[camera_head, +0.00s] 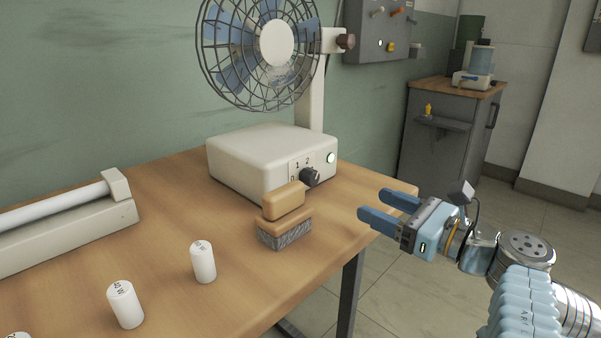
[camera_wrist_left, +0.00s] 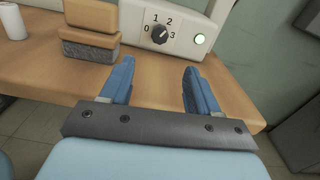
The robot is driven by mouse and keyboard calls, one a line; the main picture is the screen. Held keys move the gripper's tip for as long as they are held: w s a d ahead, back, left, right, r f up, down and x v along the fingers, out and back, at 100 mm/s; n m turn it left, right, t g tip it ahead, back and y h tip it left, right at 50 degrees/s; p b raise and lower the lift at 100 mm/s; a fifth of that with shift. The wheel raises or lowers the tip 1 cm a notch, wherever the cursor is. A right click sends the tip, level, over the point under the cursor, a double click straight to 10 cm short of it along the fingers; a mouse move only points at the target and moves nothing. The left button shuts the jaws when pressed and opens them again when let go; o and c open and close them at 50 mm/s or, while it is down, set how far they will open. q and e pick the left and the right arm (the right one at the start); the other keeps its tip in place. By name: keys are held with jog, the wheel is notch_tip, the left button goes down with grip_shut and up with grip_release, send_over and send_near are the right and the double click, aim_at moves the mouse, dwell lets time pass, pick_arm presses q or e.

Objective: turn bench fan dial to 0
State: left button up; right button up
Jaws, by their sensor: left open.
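The bench fan (camera_head: 277,42) stands on a cream base box on the wooden table. Its black dial (camera_head: 310,176) is on the front face of the box, marked 0 to 3. The dial also shows in the left wrist view (camera_wrist_left: 159,34), with 0 at its left and 3 at its right. Its pointer seems turned to the upper right, but the exact number is hard to tell. A round green lamp (camera_head: 331,158) beside it looks lit. My left gripper (camera_head: 379,206) is open and empty, off the table's right edge, apart from the dial. My right gripper is out of view.
A wooden-backed brush (camera_head: 285,222) sits on the table in front of the fan box, close to the dial. A grey cabinet (camera_head: 450,135) stands behind.

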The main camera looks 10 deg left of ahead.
aim_at(315, 179)
pick_arm(q)
jog(key=x, duration=1.4)
jog(key=shift+w+a+b, duration=0.1)
jog(key=shift+a+b, duration=0.05)
jog(key=shift+b, duration=0.15)
jog(key=shift+f, duration=0.1)
jog(key=c, duration=1)
jog(key=shift+c, duration=0.2)
jog(key=shift+n, duration=1.5)
jog(key=shift+n+b, duration=0.55)
jog(key=shift+n, duration=1.35)
